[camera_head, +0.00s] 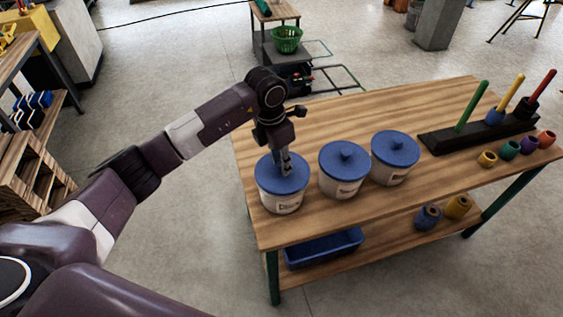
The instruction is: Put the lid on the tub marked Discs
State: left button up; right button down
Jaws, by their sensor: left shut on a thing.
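Three white tubs stand in a row on the wooden table; their printed labels are too small to read surely. The left tub (283,204) has a blue lid (265,180) over its mouth, level and apparently at the rim. My left gripper (286,170) points down from above and is shut on this lid near its middle, hiding its knob. The middle tub (338,184) has a blue lid (335,153) with a knob on top. The right tub (390,174) also wears a blue lid (386,142). My right gripper is not in view.
A black peg rack (450,138) with green, yellow and red posts stands at the table's right, with several coloured rings (487,159) before it. A blue tray (322,249) lies on the lower shelf. The table (300,127) is clear behind the tubs.

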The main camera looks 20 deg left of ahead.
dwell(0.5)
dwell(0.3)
pick_arm(q)
jog(key=o, duration=1)
jog(key=shift+o, duration=0.4)
jog(key=o, duration=0.4)
jog(key=shift+o, duration=0.2)
jog(key=shift+r, duration=0.1)
